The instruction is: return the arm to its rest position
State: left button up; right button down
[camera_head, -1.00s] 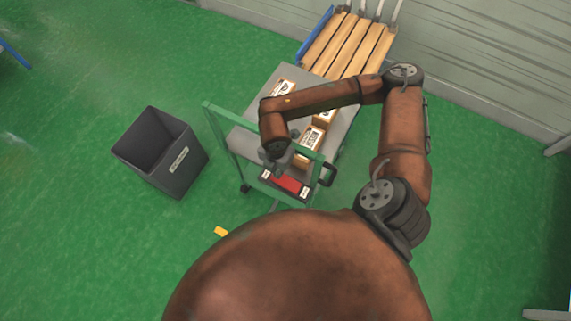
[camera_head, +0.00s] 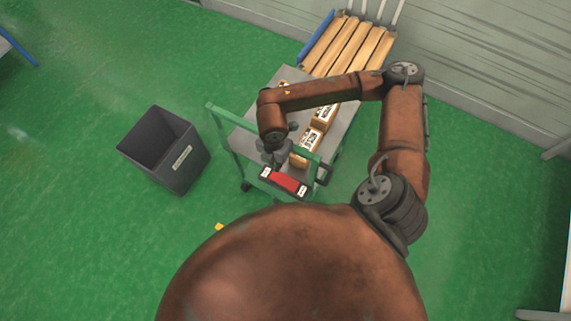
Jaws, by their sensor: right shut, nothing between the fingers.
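My right arm comes in from the right, bends at its elbow and reaches left over a grey-topped cart (camera_head: 345,125) with a green frame. My right gripper (camera_head: 276,163) hangs at the cart's near end, beside the green handle rail. It is small and dark in this view; it looks shut and empty. Several labelled boxes (camera_head: 325,113) lie on the cart top, partly hidden by my forearm. My left arm and left gripper do not show.
A dark grey open bin (camera_head: 182,158) stands on the green floor left of the cart. A bench with wooden slats (camera_head: 350,45) stands behind the cart, by the grey wall (camera_head: 480,60). A red panel (camera_head: 284,180) sits on the cart's near end.

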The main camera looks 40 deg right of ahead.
jog(key=shift+r+p, duration=0.4)
jog(key=shift+r, duration=0.45)
